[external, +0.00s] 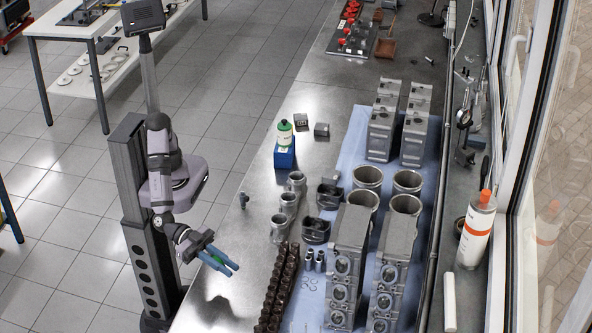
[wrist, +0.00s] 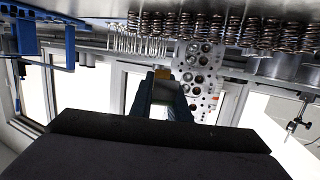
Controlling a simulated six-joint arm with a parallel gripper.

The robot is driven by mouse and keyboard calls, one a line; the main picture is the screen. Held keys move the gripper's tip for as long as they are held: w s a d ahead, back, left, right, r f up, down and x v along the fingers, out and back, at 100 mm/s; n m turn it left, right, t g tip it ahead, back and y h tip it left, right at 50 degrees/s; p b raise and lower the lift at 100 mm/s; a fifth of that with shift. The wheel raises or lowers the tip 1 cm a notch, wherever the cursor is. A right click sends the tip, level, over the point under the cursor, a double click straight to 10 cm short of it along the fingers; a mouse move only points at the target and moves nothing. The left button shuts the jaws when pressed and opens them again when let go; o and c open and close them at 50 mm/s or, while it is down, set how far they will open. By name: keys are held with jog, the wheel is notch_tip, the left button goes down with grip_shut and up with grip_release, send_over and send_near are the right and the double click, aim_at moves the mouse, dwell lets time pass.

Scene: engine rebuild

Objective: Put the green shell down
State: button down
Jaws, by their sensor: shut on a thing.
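My gripper (external: 226,266) has blue fingers and is over the near left edge of the metal bench, left of a row of dark springs. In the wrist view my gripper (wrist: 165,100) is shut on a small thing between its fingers. That thing is pale grey with a little green and is mostly hidden by the fingers. I take it to be the green shell (wrist: 163,92), but its shape is unclear.
The dark springs (external: 277,290) stand right of my gripper; the wrist view shows them along its top. Grey cylinder sleeves (external: 288,204), engine blocks (external: 346,255) and a blue box (external: 284,158) with a green-capped bottle stand on the bench (external: 235,225). Bare bench surrounds my gripper.

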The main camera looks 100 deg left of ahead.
aim_at(228, 296)
jog(key=shift+h, duration=0.3)
jog(key=shift+s+d+f, duration=0.1)
jog(key=shift+f, duration=2.65)
jog(key=shift+s+d+f, duration=0.1)
jog(key=shift+f, duration=2.65)
jog(key=shift+f, duration=0.2)
jog(key=c, duration=1.7)
grip_release()
jog(key=shift+m, duration=0.3)
jog(key=shift+r, duration=0.1)
jog(key=shift+r+p, duration=0.15)
jog(key=shift+p, duration=0.15)
jog(key=shift+o, duration=0.6)
jog(key=b+v, duration=0.1)
jog(key=v, duration=1.1)
jog(key=shift+a+b, duration=0.1)
jog(key=shift+b, duration=0.25)
